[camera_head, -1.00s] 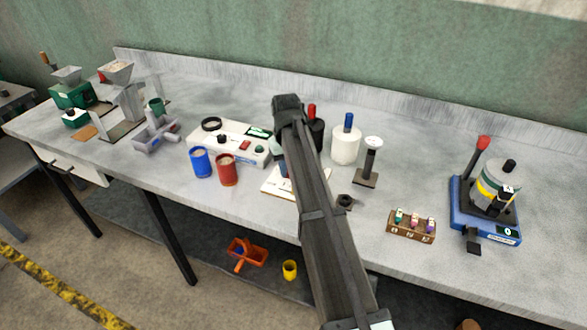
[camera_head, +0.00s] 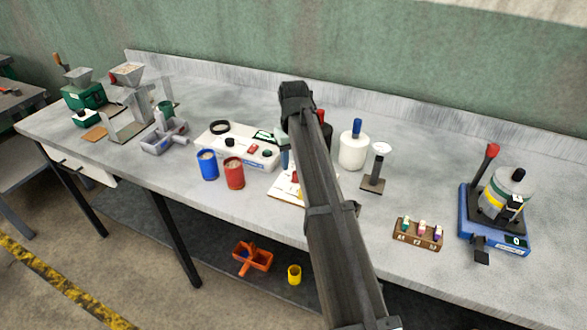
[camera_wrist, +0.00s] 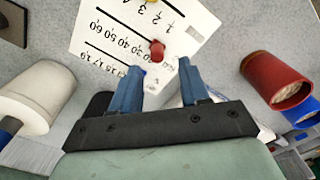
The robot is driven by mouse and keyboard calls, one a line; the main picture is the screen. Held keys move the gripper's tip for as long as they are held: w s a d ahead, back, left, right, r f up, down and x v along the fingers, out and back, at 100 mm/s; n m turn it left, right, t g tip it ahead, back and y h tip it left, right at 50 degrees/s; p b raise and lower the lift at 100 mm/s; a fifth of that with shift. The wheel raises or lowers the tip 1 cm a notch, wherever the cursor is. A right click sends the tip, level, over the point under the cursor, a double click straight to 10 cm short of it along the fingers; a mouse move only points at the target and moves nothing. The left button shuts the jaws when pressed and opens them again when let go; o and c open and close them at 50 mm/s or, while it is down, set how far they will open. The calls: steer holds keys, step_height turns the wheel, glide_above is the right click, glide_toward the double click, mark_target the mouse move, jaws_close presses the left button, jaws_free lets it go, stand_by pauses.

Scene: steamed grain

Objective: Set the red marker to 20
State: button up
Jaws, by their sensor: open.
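The red marker (camera_wrist: 157,50) is a small red peg standing on the white scale card (camera_wrist: 185,22) in the wrist view. It is at the right end of the middle row of numbers, which reads upside down with 60 at the left. Its exact number is hard to read. My gripper (camera_wrist: 160,77) is open, its two blue fingers pointing towards the card on either side of the space just below the red marker. Nothing is between the fingertips. A small blue marker (camera_wrist: 145,72) shows near the left finger. In the head view the card (camera_head: 283,194) is partly hidden by my arm.
A red cup (camera_head: 234,176) and a blue cup (camera_head: 208,166) stand left of the card. A white bottle (camera_head: 352,152), a stand (camera_head: 374,170), a brown block with small pegs (camera_head: 418,234) and a blue scale (camera_head: 492,235) stand to the right. Bare bench lies between them.

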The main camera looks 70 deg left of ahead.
step_height(320, 180, up, 9)
stand_by(0.3)
stand_by(0.5)
